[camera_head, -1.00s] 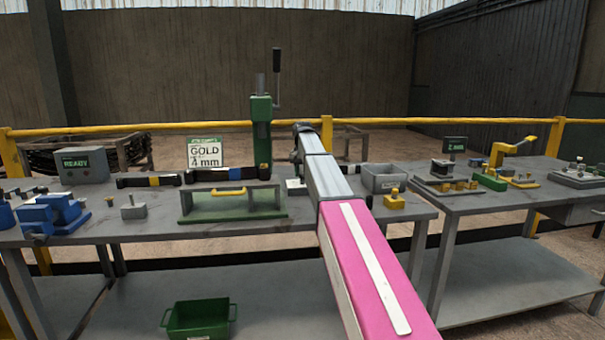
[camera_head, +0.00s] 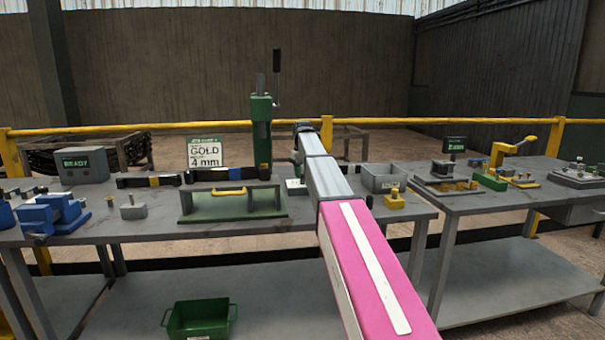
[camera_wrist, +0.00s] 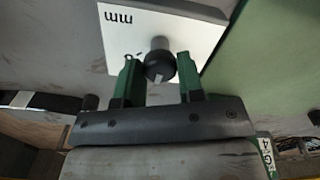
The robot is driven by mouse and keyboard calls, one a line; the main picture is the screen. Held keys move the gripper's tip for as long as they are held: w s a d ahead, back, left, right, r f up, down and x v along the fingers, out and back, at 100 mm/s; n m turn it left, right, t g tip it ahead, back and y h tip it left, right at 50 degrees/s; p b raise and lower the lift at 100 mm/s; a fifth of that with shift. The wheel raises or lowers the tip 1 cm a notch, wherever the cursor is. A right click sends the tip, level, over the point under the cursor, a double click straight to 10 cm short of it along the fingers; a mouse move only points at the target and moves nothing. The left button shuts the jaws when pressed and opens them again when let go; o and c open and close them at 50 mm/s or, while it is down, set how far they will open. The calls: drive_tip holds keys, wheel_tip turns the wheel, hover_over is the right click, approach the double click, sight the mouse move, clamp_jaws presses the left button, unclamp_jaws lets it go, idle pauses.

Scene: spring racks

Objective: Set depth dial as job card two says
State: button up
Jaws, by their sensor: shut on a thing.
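The job card (camera_head: 205,153) stands at the back of the left bench and reads GOLD and 4 mm. In the wrist view, the depth dial (camera_wrist: 159,66) is a dark round knob with a light mark, on a white plate (camera_wrist: 120,38) lettered "mm". My gripper (camera_wrist: 158,75) has its green fingers on both sides of the knob, shut on it. In the head view my arm hides the gripper and the knob; only part of the white plate (camera_head: 296,187) shows beside the green press (camera_head: 262,130).

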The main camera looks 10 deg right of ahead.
drive_tip(key=shift+n, duration=0.5)
drive_tip(key=o, duration=0.9)
wheel_tip(320, 180, up, 11)
drive_tip(key=shift+f, duration=0.1)
